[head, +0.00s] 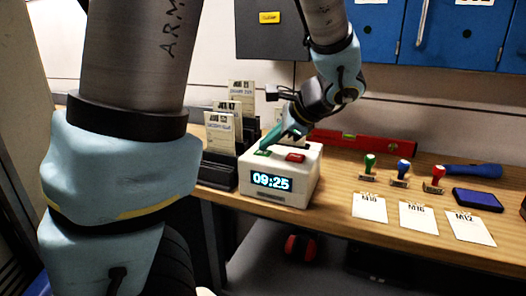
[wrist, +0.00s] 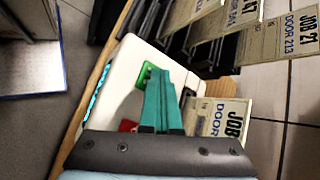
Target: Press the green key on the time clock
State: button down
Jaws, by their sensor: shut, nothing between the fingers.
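The time clock (head: 272,199) is a white box on the wooden bench, its display reading 09:25. On its top are a green key (head: 262,153) at the left and a red key (head: 296,158) at the right. My gripper (head: 267,146) points down at the green key, its teal fingers shut and empty. In the wrist view the fingertips (wrist: 154,70) overlap the edge of the green key (wrist: 145,76); I cannot tell whether they touch it. The red key (wrist: 127,125) is partly hidden beside the fingers there.
A black card rack (head: 219,172) with job cards stands close left of the clock. To the right are a red level (head: 365,142), several stamps (head: 401,175), an ink pad (head: 478,198) and paper cards (head: 418,217). Blue cabinets (head: 462,40) hang above.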

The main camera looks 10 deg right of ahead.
aim_at(268, 153)
jog(key=shift+r+p, duration=0.85)
jog(key=shift+r, duration=0.1)
notch_tip(268, 153, up, 5)
jog(key=p, duration=0.4)
jog(key=shift+p, duration=0.4)
jog(key=shift+d, duration=0.1)
